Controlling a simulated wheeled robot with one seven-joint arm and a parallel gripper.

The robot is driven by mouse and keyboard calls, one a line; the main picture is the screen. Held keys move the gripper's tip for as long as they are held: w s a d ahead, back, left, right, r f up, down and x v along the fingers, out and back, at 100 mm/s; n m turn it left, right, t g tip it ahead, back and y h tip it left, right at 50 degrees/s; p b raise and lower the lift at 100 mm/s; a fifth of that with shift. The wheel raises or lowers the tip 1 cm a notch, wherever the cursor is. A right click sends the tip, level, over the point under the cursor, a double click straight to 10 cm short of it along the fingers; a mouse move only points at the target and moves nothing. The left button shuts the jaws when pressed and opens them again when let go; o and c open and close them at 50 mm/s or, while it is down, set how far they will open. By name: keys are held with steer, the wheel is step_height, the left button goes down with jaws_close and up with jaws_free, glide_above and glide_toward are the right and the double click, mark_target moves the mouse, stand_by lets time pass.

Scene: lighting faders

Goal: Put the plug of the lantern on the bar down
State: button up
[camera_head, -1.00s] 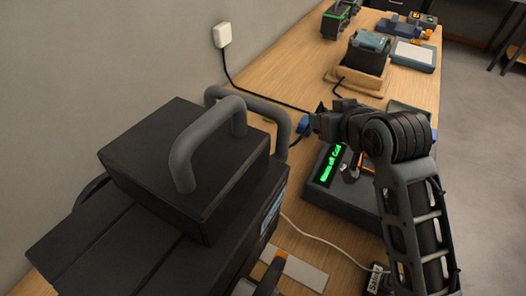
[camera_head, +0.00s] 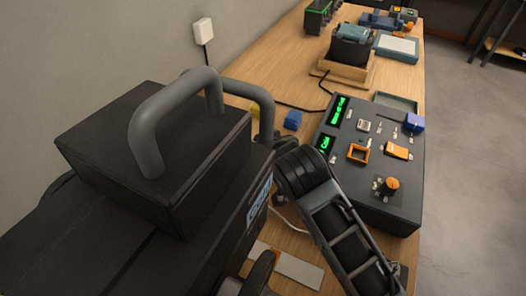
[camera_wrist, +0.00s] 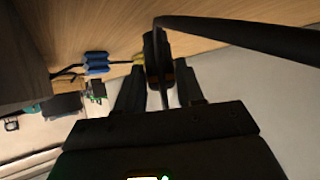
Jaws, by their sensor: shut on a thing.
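The wooden table top (camera_wrist: 190,45) lies behind the plug. In the head view my arm reaches in from the lower right, and my gripper is hidden behind the dark bulk and grey handles at left. I cannot make out the lantern or its bar.
A blue block (camera_head: 293,121) and a small yellow thing (camera_head: 254,110) sit near the hidden gripper. A dark console (camera_head: 375,170) with green displays and orange parts stands right. A white wall adapter (camera_head: 203,31) has a black cable. A wooden stand (camera_head: 345,72) is farther back.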

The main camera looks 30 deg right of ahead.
steer(key=shift+f, duration=0.5)
steer(key=shift+f, duration=0.35)
steer(key=o, duration=1.2)
steer(key=shift+c, duration=0.2)
steer(key=shift+r, duration=0.15)
steer(key=shift+r, duration=0.4)
steer(key=v, duration=1.1)
steer(key=shift+s+b, duration=0.4)
steer(key=shift+s, duration=0.05)
